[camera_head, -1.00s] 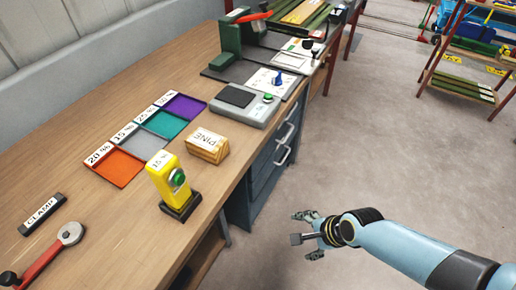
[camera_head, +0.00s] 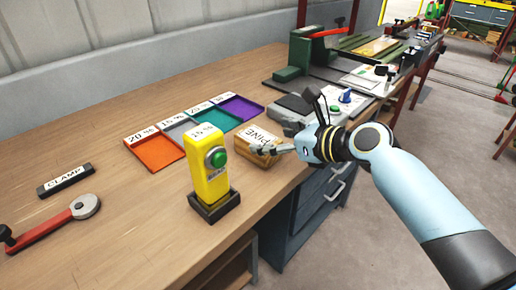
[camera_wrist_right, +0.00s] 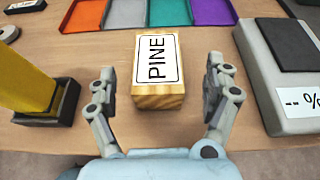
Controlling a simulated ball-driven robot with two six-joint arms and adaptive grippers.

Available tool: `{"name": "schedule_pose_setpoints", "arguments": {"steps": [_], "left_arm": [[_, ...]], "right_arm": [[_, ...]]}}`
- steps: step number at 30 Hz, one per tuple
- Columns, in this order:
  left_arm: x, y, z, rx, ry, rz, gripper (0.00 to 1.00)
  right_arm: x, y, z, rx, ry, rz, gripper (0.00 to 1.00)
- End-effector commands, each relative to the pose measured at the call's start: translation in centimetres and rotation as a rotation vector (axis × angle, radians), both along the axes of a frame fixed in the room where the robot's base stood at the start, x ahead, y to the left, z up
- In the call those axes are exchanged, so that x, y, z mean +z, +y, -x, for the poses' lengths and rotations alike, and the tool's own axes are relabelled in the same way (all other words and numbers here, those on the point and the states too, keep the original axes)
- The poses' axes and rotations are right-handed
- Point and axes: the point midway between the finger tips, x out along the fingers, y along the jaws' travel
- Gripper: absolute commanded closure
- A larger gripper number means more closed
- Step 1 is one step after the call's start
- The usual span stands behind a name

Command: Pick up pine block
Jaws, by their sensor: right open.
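The pine block (camera_head: 254,149) is a light wooden block with a white label reading PINE. It sits on the wooden workbench near its front edge, right of the yellow moisture meter. My right gripper (camera_head: 285,132) reaches over the bench edge from the right, by the block. In the right wrist view the pine block (camera_wrist_right: 158,70) lies centred ahead between the two fingers, and the gripper (camera_wrist_right: 161,92) is open with a gap on each side of the block. The left gripper is not in view.
A yellow meter (camera_head: 208,165) with a green button stands in a dark base left of the block. A grey device (camera_wrist_right: 285,85) with a dark plate is close on the right. Coloured trays (camera_head: 153,152) lie behind.

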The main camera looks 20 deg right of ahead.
Motion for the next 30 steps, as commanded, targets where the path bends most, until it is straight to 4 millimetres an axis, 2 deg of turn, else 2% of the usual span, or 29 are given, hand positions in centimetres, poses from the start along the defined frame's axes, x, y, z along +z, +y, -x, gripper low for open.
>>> {"name": "schedule_pose_setpoints", "arguments": {"steps": [9, 18, 20, 30], "left_arm": [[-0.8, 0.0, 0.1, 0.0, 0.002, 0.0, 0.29], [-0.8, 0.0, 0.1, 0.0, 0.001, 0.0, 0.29], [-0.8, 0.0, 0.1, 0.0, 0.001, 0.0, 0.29], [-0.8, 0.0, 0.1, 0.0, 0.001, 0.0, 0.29]], "right_arm": [[-1.8, 2.3, -3.4, -0.001, 0.001, 0.0, 0.15], [-2.0, 2.6, -3.9, -0.001, 0.001, 0.002, 0.15], [-2.0, 2.6, -3.9, -0.001, 0.001, 0.002, 0.22], [-2.0, 2.6, -3.9, -0.001, 0.001, 0.002, 0.66]]}}
